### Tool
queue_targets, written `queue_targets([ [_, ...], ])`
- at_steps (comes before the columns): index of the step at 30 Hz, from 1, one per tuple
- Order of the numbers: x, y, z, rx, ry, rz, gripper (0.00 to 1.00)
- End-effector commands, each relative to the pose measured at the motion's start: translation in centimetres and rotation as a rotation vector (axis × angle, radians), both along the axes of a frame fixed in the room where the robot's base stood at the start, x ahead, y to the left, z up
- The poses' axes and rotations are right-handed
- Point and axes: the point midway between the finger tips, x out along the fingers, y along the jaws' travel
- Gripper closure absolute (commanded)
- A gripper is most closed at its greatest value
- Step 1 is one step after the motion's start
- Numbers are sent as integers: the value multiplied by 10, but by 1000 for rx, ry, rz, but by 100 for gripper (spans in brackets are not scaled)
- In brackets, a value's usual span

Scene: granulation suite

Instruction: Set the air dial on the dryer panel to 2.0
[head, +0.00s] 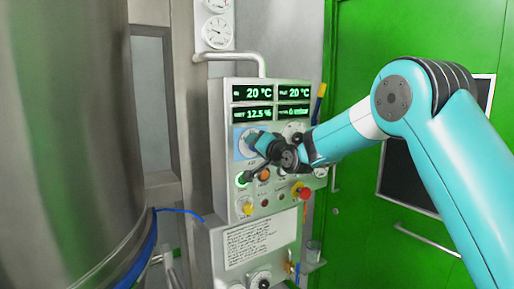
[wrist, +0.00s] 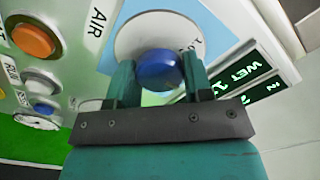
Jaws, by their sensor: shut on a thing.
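The dryer panel (head: 228,195) is a pale box with green displays at its top. The air dial (head: 243,140) is on its left side, on a light blue plate, partly hidden by my gripper (head: 262,142). In the wrist view, the air dial (wrist: 127,43) shows as a white disc with a blue knob (wrist: 158,69) and an AIR label beside it. My gripper (wrist: 157,82) has its two teal fingers on either side of the knob and is shut on it. The dial's setting cannot be read in either view.
A second dial (head: 294,128) sits to the right, partly behind my arm. Below are a lit green button (head: 242,180), an orange button (head: 264,174) and a red knob (head: 304,193). A large steel vessel (head: 75,130) stands at left, a green door (head: 360,40) at right.

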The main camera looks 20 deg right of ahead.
Motion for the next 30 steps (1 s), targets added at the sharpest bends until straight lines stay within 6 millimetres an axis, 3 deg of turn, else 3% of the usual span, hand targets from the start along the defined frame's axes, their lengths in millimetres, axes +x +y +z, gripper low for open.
queue_targets([
  [10, 0, -1, 1, 1, -1, -1, 77],
  [11, 0, -1, 1, 1, -1, -1, 49],
  [14, 0, -1, 1, 1, -1, -1, 28],
  [24, -4, -2, 0, 1, 0, -1, 28],
  [30, -34, -12, -3, 2, -2, -2, 28],
])
